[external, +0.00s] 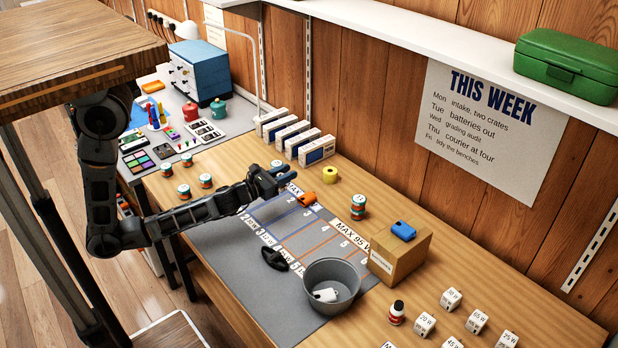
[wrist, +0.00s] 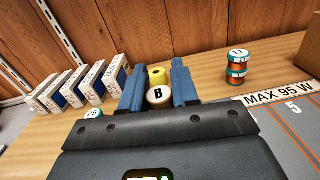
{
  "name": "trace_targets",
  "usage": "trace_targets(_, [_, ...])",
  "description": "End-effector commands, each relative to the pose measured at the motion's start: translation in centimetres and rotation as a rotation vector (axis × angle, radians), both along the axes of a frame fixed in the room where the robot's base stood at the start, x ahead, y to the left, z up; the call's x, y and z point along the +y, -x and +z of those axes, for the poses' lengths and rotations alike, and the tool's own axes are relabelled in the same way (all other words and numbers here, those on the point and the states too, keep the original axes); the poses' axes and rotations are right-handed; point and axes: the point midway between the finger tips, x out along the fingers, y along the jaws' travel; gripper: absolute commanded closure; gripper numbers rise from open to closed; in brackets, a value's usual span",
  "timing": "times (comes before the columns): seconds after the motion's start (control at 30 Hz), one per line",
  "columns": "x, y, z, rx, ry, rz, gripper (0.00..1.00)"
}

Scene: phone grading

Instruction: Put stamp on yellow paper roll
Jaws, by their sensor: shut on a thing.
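The yellow paper roll (external: 330,174) stands on the wooden bench near the wall, and its top shows in the wrist view (wrist: 156,71) just beyond my fingertips. My gripper (external: 284,176) is to the left of the roll in the external view and apart from it. In the wrist view, its two blue fingers are shut on a round, pale piece marked B, which appears to be the stamp (wrist: 159,97). The held stamp partly covers the roll in that view. The stamp's underside is hidden, and it cannot be made out clearly in the external view.
White-and-blue boxes (external: 317,150) stand in a row behind my gripper. A stack of striped tins (external: 358,206) is right of the roll. An orange item (external: 306,199) lies in front. A grey bowl (external: 333,272) and cardboard box (external: 392,262) stand farther right.

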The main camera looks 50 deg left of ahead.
Motion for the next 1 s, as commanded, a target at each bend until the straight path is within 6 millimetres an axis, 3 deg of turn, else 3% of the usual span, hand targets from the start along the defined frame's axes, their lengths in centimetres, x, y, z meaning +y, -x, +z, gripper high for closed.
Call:
trace_targets(0.2, [-2.2, -6.4, 0.4, -0.007, 0.005, 0.099, 0.99])
trace_targets(0.5, [-5.1, -13.8, 3.1, 0.000, 0.001, 0.218, 0.99])
trace_targets(0.8, [-6.5, -17.1, 5.3, 0.011, -0.004, 0.281, 0.99])
trace_targets(1.0, [-4.6, -18.5, 4.1, 0.015, -0.006, 0.289, 0.99])
